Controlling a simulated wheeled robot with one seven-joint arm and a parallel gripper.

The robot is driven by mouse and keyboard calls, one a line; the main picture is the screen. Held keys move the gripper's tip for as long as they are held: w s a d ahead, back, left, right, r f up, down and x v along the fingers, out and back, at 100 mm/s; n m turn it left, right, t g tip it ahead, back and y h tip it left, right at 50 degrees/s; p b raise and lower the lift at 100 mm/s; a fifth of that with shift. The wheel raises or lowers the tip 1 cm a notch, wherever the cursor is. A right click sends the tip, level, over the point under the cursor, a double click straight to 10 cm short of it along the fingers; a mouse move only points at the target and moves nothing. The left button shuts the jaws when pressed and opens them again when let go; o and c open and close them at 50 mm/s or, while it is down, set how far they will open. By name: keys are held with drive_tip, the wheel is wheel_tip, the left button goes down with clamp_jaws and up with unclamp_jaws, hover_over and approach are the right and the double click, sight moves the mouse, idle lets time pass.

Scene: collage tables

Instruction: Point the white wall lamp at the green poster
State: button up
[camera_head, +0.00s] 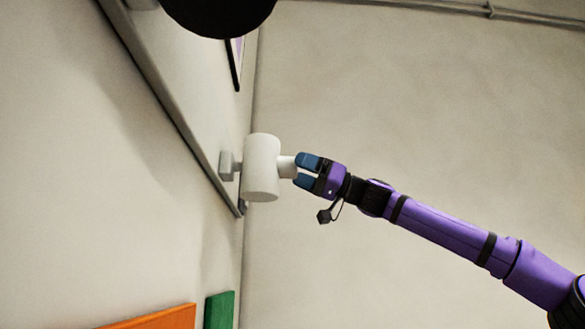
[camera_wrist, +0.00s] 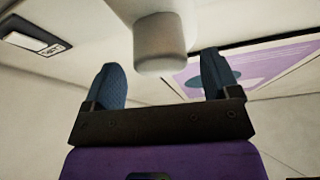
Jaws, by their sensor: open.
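The white wall lamp (camera_head: 262,168) is a cylinder on a small bracket (camera_head: 227,165) at the left wall. Its long axis stands nearly upright in the head view. A short white knob (camera_head: 287,167) sticks out of its right side. My gripper (camera_head: 298,170) is open at this knob, one blue finger above and one below it. In the wrist view the knob (camera_wrist: 160,48) sits between the tips of my open gripper (camera_wrist: 161,62), with a gap on each side. The green poster (camera_head: 219,311) is low on the left wall, partly cut off by the bottom edge.
An orange poster (camera_head: 155,318) is beside the green one, cut off below. A purple poster (camera_wrist: 262,75) shows at the right of the wrist view. A dark round thing (camera_head: 220,12) hangs at the top. The space right of the lamp is free except for my arm.

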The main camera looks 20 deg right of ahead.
drive_tip(key=shift+x, duration=1.4)
drive_tip(key=c, duration=1.3)
drive_tip(key=n+g, duration=0.1)
drive_tip(key=n, duration=0.2)
drive_tip(key=n+g+y, duration=0.1)
drive_tip(key=n+g, duration=0.1)
drive_tip(key=n, duration=0.2)
drive_tip(key=o, duration=1.3)
